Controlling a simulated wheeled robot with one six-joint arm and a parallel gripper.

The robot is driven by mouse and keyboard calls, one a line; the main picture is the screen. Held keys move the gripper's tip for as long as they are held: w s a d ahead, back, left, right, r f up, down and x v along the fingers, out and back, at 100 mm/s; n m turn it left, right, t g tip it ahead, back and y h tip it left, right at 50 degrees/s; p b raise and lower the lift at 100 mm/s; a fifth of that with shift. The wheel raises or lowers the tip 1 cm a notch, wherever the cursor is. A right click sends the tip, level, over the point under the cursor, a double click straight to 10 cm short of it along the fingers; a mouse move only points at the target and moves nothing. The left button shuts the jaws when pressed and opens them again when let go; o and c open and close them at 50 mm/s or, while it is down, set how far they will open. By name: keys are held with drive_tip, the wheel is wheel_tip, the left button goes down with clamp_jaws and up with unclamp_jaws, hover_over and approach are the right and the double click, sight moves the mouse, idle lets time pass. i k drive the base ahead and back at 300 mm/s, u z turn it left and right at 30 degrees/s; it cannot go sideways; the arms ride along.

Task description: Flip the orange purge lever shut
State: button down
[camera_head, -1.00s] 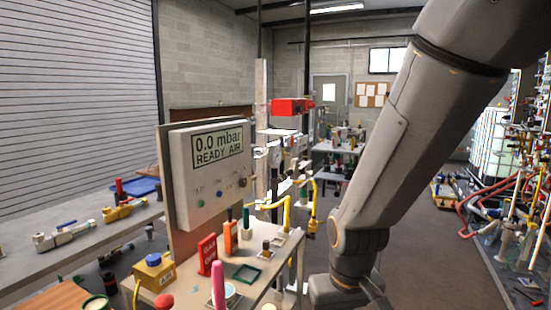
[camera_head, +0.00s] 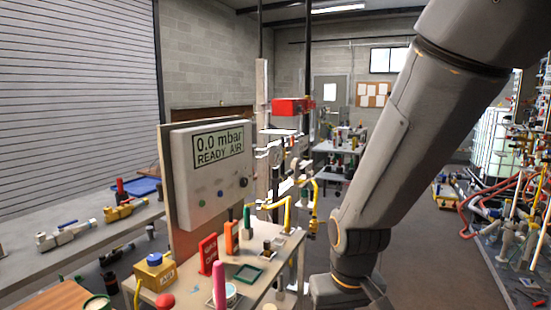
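I cannot make out for sure which part is the orange purge lever. An upright orange piece (camera_head: 231,237) stands on the small bench beside a red tag, below the white panel. Whether it is a lever is too small to tell. Yellow pipework (camera_head: 286,208) with small valve parts rises behind it, at the bench's far edge. My arm comes down from the upper right, and its wrist reaches the bottom edge, right of the bench. My gripper's fingers do not show, and nothing held is visible.
A white panel (camera_head: 207,181) reading 0.0 mbar, READY AIR stands on the bench. A red tag (camera_head: 208,254), a yellow box (camera_head: 155,270) and a pink-handled tool (camera_head: 219,286) crowd the bench front. A pipe rack fills the right side. Bare floor (camera_head: 440,265) lies between.

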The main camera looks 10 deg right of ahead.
sight(290, 153)
drive_tip(key=u, duration=0.05)
drive_tip(key=k, duration=0.65)
drive_tip(key=z, duration=0.6)
drive_tip(key=i, duration=1.45)
drive_tip(key=u, duration=0.1)
